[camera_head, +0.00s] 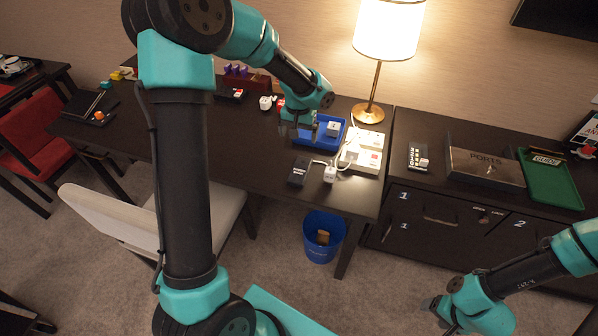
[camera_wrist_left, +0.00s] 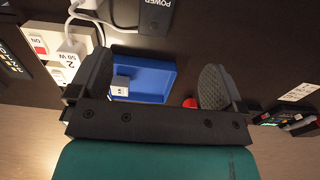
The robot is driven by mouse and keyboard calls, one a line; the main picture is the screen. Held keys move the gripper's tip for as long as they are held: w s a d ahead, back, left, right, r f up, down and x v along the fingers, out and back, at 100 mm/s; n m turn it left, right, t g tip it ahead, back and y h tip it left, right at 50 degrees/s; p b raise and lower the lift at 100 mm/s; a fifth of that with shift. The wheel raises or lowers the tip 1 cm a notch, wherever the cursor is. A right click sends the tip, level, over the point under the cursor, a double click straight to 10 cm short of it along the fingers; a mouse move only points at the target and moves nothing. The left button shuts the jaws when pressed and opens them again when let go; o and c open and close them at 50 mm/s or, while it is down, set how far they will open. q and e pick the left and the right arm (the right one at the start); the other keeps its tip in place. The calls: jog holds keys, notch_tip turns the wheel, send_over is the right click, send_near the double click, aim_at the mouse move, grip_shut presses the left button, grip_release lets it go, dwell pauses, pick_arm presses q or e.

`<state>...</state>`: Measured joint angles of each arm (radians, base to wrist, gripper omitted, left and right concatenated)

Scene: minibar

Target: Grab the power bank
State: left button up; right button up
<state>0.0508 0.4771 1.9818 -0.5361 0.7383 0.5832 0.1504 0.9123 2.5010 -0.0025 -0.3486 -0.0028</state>
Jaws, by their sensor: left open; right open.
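The power bank (camera_head: 299,171) is a dark flat box lying on the dark desk near its front edge. In the left wrist view the power bank (camera_wrist_left: 157,16) shows the word POWER at the top, partly cut off by the frame. My left gripper (camera_head: 297,127) is open and empty above the blue tray, behind the power bank in the head view. In the left wrist view its two fingers (camera_wrist_left: 156,85) are spread with the blue tray beyond them. My right gripper (camera_head: 432,304) is open at the lower right, low in front of the cabinet, far from the power bank.
A blue tray (camera_head: 306,138) holds a small white block (camera_head: 333,129). A white plug (camera_head: 330,174) with a cable stands right of the power bank, near a white switch box (camera_head: 372,140) and a lamp (camera_head: 368,112). A blue bin (camera_head: 322,250) is below on the floor.

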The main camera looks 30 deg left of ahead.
pick_arm(q)
send_over(300, 169)
jog(key=f, duration=1.1)
jog(key=shift+s+a+f, duration=0.15)
jog(key=shift+s+f, duration=0.1)
jog(key=shift+f, duration=0.1)
jog(key=shift+f, duration=0.1)
jog(key=shift+w+d+f, duration=0.1)
jog(key=shift+f, duration=1.15)
jog(key=shift+w+d+f, duration=0.1)
jog(key=shift+f, duration=1.15)
jog(key=shift+c, duration=0.4)
jog(key=c, duration=1.1)
jog(key=shift+r, duration=0.15)
